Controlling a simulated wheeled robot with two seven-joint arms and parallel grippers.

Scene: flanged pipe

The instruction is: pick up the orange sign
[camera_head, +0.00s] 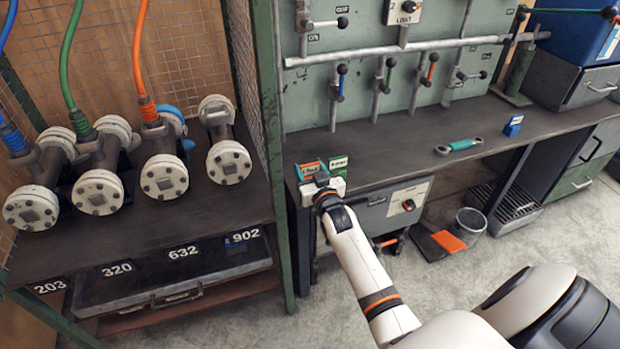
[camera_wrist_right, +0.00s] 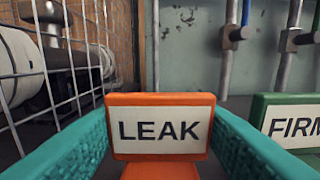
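The orange sign (camera_head: 312,168) reads LEAK on a white panel and stands upright near the front left corner of the workbench. In the right wrist view the orange sign (camera_wrist_right: 160,128) fills the middle, facing me. My right gripper (camera_head: 322,187) is right in front of it in the head view. In the right wrist view its teal fingers (camera_wrist_right: 159,125) are spread wide, one towards each side edge of the sign. I cannot tell whether the fingertips touch it. My left gripper is not in view.
A green FIRM sign (camera_wrist_right: 290,122) stands close on the right. A mesh panel (camera_wrist_right: 60,70) is close on the left. Levers and pipes line the green back panel (camera_head: 400,80).

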